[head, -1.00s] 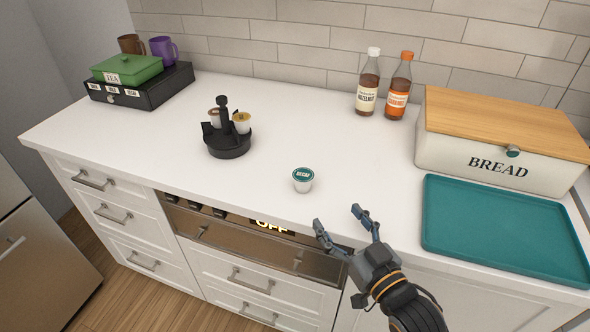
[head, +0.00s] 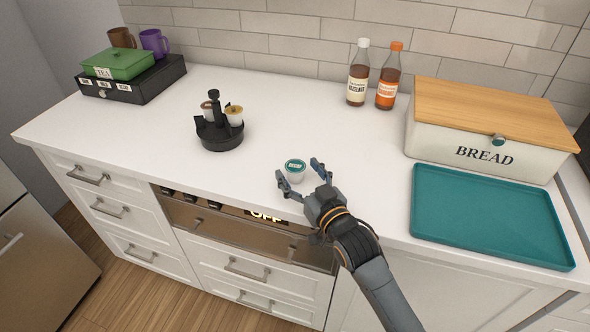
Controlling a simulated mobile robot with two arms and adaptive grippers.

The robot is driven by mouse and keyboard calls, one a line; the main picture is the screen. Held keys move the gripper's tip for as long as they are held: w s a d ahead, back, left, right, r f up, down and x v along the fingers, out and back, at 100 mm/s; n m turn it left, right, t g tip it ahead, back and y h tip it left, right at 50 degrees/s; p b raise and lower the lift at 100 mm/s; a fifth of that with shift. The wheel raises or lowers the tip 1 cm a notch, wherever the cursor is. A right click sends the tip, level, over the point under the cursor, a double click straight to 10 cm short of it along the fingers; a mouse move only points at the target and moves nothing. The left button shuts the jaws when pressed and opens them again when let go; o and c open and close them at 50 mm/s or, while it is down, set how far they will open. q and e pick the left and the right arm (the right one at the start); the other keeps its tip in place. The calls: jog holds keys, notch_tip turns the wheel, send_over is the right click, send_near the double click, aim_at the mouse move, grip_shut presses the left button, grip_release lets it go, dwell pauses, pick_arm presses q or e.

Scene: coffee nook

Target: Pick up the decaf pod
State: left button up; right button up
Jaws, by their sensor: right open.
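The decaf pod (head: 295,168) is a small white cup with a teal lid. It stands upright on the white counter near the front edge. My right gripper (head: 298,174) is open, with its fingers to the left and right of the pod. I cannot tell whether either finger touches it. The pod's lower part is partly hidden by the gripper. My left gripper is not in view.
A black pod carousel (head: 220,139) with pods stands to the left. A teal tray (head: 490,215) and a bread box (head: 465,142) are on the right. Two syrup bottles (head: 358,80) (head: 387,82) stand at the back. The counter behind the pod is clear.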

jog(key=c, duration=0.9)
jog(key=shift+o, duration=0.2)
jog(key=shift+r, duration=0.2)
